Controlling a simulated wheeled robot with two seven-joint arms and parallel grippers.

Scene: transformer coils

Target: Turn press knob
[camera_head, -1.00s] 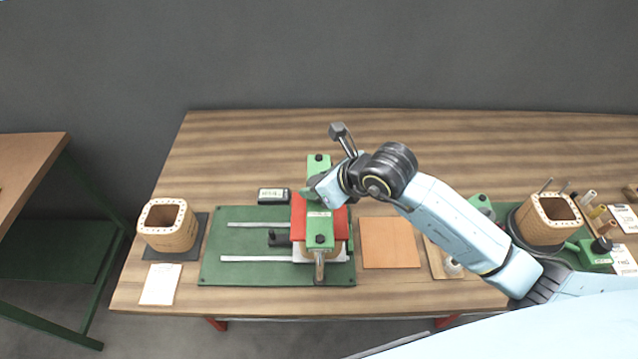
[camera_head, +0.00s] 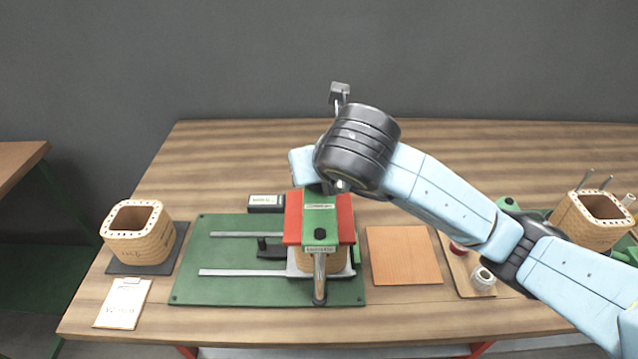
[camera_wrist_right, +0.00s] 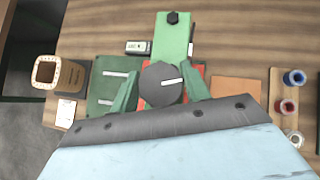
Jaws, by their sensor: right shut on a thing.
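The press stands on a green baseplate (camera_head: 215,290), with a green beam (camera_head: 319,222) over a red plate (camera_head: 293,217) and a tan coil (camera_head: 318,262) below. The dark faceted press knob (camera_wrist_right: 160,92) with a white mark shows in the right wrist view. My right gripper (camera_wrist_right: 160,78) has a green finger on either side of it and is shut on it. In the head view my right wrist hides the knob and fingers. My left gripper is not in view.
A tan coil (camera_head: 138,232) and a clipboard (camera_head: 122,303) lie left of the press. A small display box (camera_head: 265,203) sits behind the baseplate. A brown pad (camera_head: 403,255) and a spool tray (camera_head: 464,279) lie right. Another coil (camera_head: 592,220) stands far right.

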